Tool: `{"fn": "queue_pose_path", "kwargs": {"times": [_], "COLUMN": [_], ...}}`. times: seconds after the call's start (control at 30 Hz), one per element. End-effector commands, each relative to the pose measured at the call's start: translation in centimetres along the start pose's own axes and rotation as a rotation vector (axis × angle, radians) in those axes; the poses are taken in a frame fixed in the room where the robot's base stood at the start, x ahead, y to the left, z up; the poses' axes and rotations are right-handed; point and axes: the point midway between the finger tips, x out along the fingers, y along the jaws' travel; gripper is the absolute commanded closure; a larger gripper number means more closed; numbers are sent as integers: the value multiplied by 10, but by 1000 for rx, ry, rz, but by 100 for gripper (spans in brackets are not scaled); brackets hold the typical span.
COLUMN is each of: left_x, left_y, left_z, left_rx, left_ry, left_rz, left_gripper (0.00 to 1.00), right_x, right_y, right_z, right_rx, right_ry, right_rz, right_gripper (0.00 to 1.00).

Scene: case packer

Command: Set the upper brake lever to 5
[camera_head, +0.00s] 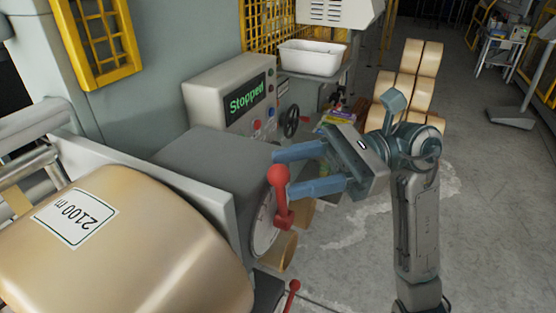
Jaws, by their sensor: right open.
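The upper brake lever (282,199) is red with a round knob and stands on a round dial (263,235) on the side of the grey machine. The dial shows edge-on, so I cannot read its numbers or the lever's setting. My right gripper (284,172) is open, with its two blue fingers pointing left toward the lever. The knob shows between the fingertips; I cannot tell whether they touch it. A second, lower red lever (291,294) shows at the bottom edge. My left gripper is not in view.
A big tan roll (120,245) labelled 2100 m fills the lower left. A control box with a screen (246,97) reading "Stopped" stands behind the machine, near a black handwheel (291,121) and a white bin (311,57). Tan rolls (411,72) stand behind my arm.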

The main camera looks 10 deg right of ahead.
Motion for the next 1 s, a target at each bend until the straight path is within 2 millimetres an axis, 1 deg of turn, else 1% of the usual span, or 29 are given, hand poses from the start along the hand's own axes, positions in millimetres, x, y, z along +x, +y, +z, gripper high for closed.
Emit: {"fn": "queue_pose_path", "kwargs": {"times": [0.03,0.3,0.5,0.77,0.8,0.97,1.0], "left_x": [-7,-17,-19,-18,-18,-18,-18], "left_y": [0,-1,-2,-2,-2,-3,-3], "left_z": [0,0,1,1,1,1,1], "left_rx": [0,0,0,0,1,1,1], "left_ry": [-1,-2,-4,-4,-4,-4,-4], "left_rz": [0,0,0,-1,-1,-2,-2], "left_gripper": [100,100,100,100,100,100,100], "right_x": [6,27,32,32,32,32,32], "right_y": [0,0,0,0,0,0,0], "right_z": [4,2,1,0,0,0,0], "right_rx": [0,0,0,0,0,0,0], "right_ry": [-6,-3,0,0,0,0,0], "right_rz": [2,1,-1,-1,-1,-1,-1], "right_gripper": [50,50,50,50,58,90,97]}}
